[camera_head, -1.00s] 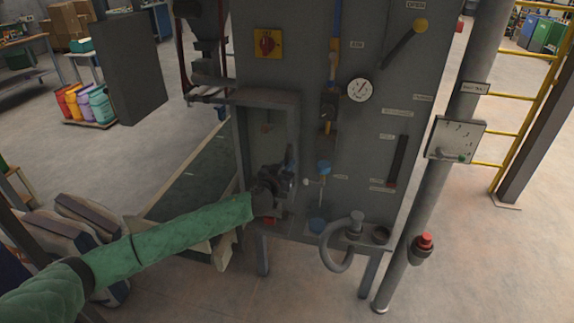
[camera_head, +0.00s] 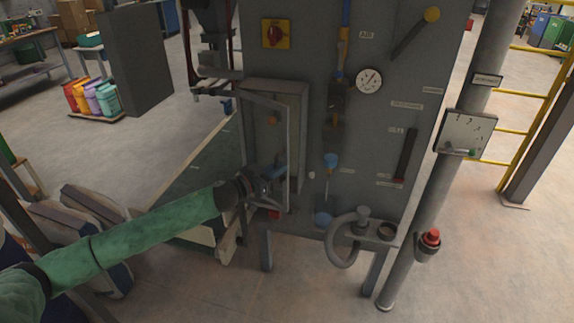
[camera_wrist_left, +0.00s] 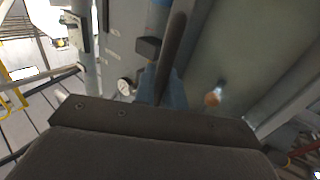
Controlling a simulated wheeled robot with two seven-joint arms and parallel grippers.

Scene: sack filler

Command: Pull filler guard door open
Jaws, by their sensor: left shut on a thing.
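The filler guard door (camera_head: 289,150) is a thin grey frame on the front of the grey filler cabinet. It stands partly open, its right-hand upright swung out from the cabinet face, with the opening showing behind it. My left gripper (camera_head: 270,184) is at the lower part of the door, shut on what seems to be the door's handle. The gripper hides most of the handle. In the left wrist view a dark upright bar (camera_wrist_left: 171,58) rises from a blue part between the jaws. My right gripper is not in view.
A curved grey pipe (camera_head: 340,252) juts out low at the right of the cabinet. A grey post with a red button (camera_head: 431,238) stands farther right. Filled sacks (camera_head: 95,220) lie at lower left, near my left arm. The floor in front is clear.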

